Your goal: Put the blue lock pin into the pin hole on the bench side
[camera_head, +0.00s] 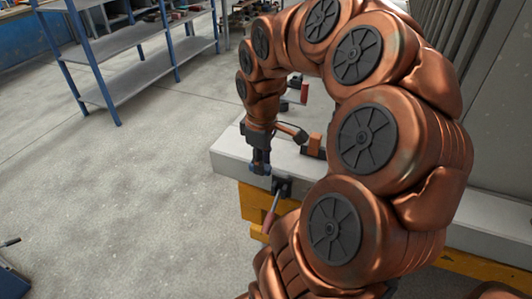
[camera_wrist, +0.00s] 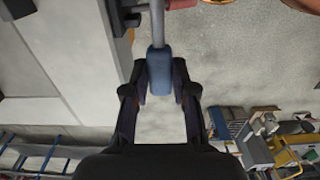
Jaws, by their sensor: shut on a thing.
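My gripper (camera_wrist: 160,84) is shut on the blue lock pin (camera_wrist: 159,72). Its dark fingers press the blue body from both sides in the wrist view. A grey shaft runs from the blue body toward the top of that view; I cannot tell where its tip ends. In the head view my gripper (camera_head: 260,165) hangs at the near left part of the pale bench (camera_head: 226,160), by its side edge. A black bracket (camera_head: 282,187) sits on the bench side just right of the gripper. I cannot make out the pin hole in either view.
A lever with a red handle (camera_head: 269,220) hangs from the bracket. An orange-and-black fitting (camera_head: 314,146) lies on the bench top. A yellow support (camera_head: 253,200) is under the bench. Blue-framed shelves (camera_head: 130,45) stand at the back left.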

